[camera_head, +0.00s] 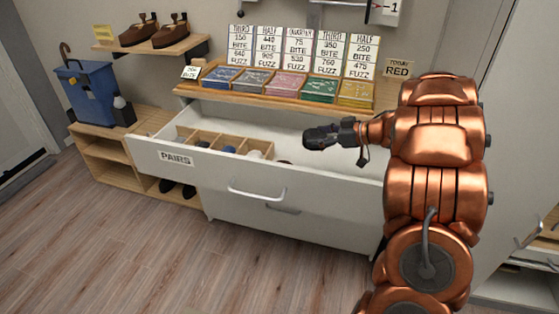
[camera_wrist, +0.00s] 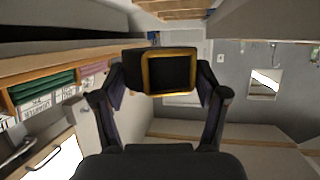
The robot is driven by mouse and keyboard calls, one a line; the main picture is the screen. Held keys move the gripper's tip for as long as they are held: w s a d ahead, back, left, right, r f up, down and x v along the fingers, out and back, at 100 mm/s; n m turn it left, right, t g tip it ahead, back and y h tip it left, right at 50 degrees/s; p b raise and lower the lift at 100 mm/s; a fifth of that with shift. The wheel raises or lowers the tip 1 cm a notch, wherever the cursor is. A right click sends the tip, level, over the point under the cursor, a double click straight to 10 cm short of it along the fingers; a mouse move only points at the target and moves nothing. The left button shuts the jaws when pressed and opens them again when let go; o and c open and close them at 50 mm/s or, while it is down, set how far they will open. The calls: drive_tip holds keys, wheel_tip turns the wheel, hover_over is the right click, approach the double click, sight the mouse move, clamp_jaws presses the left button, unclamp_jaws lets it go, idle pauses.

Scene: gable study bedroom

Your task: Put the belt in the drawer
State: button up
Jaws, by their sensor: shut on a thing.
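My gripper (camera_head: 340,133) is over the open white drawer (camera_head: 240,182), which carries a "PAIRS" label on its front. In the wrist view my gripper (camera_wrist: 160,78) is shut on a dark block-shaped thing with a gold rectangular frame, which looks like the coiled belt (camera_wrist: 158,72) with its buckle. In the head view the belt (camera_head: 317,138) is a small dark shape at the fingertips, above the drawer's right-hand part. The drawer's left part has a wooden divider (camera_head: 222,143) with several small items in its compartments. A small dark thing (camera_head: 285,162) is partly visible beside it.
Above the drawer, a wooden ledge (camera_head: 282,100) holds colored trays with upright price cards. A shelf (camera_head: 155,47) with brown shoes and a blue bin (camera_head: 86,92) are at left. My arm hides the drawer's right end. The floor (camera_head: 150,245) in front is clear.

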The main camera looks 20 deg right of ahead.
drive_tip(key=shift+s+d+f, duration=0.45)
drive_tip(key=shift+s+f, duration=0.2)
drive_tip(key=shift+f, duration=0.05)
drive_tip(key=shift+f+b, duration=0.55)
drive_tip(key=shift+f, duration=4.25)
drive_tip(key=shift+f, duration=0.25)
drive_tip(key=shift+f, duration=0.2)
